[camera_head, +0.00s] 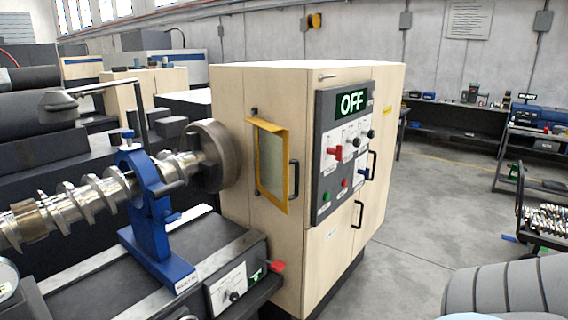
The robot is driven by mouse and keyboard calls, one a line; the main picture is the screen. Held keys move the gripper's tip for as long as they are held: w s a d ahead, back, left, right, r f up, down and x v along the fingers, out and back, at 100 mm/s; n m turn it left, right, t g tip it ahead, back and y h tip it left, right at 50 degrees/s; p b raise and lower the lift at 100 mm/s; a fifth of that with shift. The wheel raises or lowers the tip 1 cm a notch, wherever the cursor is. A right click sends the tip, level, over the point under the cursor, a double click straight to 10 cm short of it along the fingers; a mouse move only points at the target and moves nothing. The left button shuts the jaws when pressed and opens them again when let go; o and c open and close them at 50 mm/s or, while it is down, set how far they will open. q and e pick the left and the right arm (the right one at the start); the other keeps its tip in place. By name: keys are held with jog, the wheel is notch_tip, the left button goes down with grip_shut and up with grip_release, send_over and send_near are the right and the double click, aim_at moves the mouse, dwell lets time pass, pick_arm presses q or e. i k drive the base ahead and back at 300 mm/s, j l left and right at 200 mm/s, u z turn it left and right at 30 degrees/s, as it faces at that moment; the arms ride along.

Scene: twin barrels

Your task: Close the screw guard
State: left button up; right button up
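A yellow-framed panel with a pale see-through pane (271,163), which looks like the guard, is on the left face of the beige machine cabinet (230,95). It appears to stand at an angle to that face; how far open it is I cannot tell. A black handle (294,180) is at its right edge. A large metal screw (90,200) lies across the left, uncovered, its right end at a round dark chuck (209,155). A blue support (148,205) stands around the screw. Neither gripper is in view.
The machine bed (190,265) has a small control box (235,288).

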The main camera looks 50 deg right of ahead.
aim_at(258, 122)
jog(key=k+l, duration=0.1)
jog(key=l, duration=4)
jog(key=k, duration=0.05)
